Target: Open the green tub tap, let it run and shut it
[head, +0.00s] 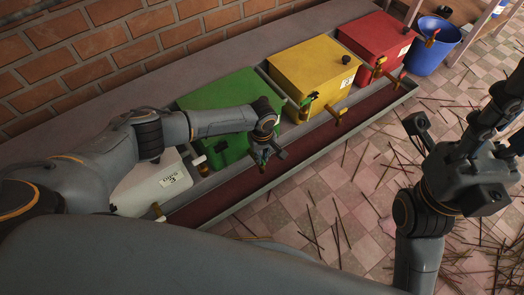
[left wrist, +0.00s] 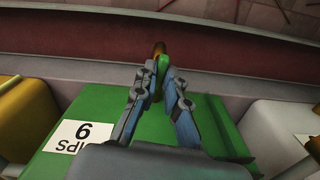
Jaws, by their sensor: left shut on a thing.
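The green tub (head: 222,100) stands in the row along the wall, between the white and yellow tubs. My left gripper (head: 262,161) is in front of it and hides its tap in the head view. In the left wrist view the left gripper (left wrist: 164,82) is shut on the green tap handle (left wrist: 164,63), with a brown-orange tap part just beyond. The green tub (left wrist: 95,112) fills the middle there, with a white label (left wrist: 79,138). My right arm is at the right of the head view; its finger opening cannot be made out.
The yellow tub (head: 312,63), red tub (head: 378,38) and white tub (head: 150,187) share the row. A dark red trough (head: 290,150) runs below the taps. A blue bucket (head: 432,47) stands at the far right. Thin sticks litter the tiled floor (head: 340,200).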

